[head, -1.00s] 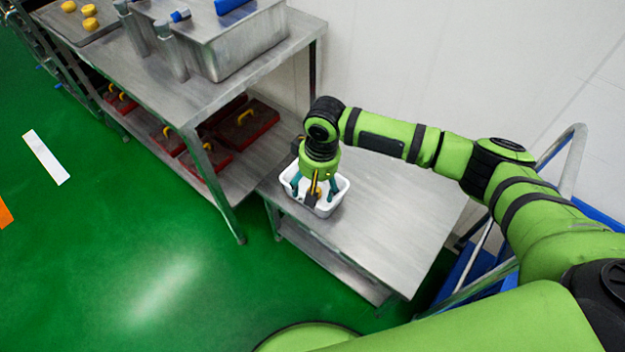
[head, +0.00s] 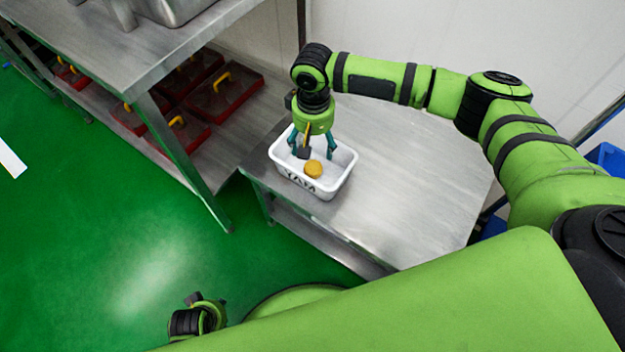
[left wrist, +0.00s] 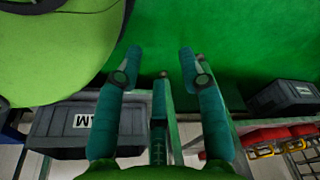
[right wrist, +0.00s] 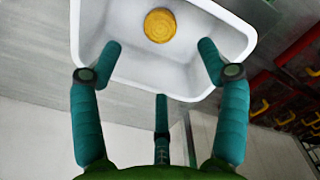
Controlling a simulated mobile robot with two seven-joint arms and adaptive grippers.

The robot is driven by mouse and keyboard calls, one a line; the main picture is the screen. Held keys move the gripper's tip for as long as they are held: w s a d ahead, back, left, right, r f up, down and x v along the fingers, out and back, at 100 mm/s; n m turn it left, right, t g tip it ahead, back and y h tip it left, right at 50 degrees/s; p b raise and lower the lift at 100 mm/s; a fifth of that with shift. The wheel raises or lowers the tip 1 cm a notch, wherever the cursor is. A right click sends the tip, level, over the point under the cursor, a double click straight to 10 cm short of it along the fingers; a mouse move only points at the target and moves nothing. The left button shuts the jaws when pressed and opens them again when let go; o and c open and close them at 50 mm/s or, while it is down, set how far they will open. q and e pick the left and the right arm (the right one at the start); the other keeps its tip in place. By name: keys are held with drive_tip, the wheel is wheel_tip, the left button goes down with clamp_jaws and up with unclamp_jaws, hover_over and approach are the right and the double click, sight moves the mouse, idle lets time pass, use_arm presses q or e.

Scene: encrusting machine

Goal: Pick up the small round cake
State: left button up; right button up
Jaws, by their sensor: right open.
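The small round cake (head: 313,169) is golden yellow and lies in a white bin (head: 343,183) with dark lettering. In the right wrist view the cake (right wrist: 159,25) lies on the bin's floor, beyond the fingertips. My right gripper (head: 312,150) is open and empty, pointing down over the far part of the bin. Its fingers (right wrist: 160,50) are spread wide and apart from the cake. My left gripper (left wrist: 168,52) is open and empty, with green floor beyond it, away from the cake. In the head view only part of the left arm's end shows, at lower left.
The bin stands on a low metal table (head: 420,190) with free room to its right. A taller metal table (head: 120,55) is at left, with red trays (head: 225,95) on its lower shelf. A pale wall (head: 400,40) is behind. Grey crates (left wrist: 70,122) show in the left wrist view.

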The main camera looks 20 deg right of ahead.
sight(313, 166)
wheel_tip(313, 166, down, 3)
drive_tip(key=shift+f+b, duration=0.15)
drive_tip(key=shift+b, duration=0.65)
drive_tip(key=shift+w+f+b, duration=0.1)
drive_tip(key=shift+f+b, duration=0.5)
drive_tip(key=shift+f, duration=0.9)
wheel_tip(313, 166, down, 3)
drive_tip(key=shift+f+b, duration=0.1)
drive_tip(key=shift+b, duration=0.6)
drive_tip(key=shift+f, duration=0.5)
use_arm(q)
drive_tip(key=w+r, duration=0.3)
drive_tip(key=r, duration=0.4)
drive_tip(key=shift+w+d+r+t, duration=0.15)
drive_tip(key=shift+r+t, duration=0.05)
drive_tip(key=shift+t, duration=0.1)
use_arm(e)
drive_tip(key=shift+c, duration=0.4)
drive_tip(key=c, duration=1.1)
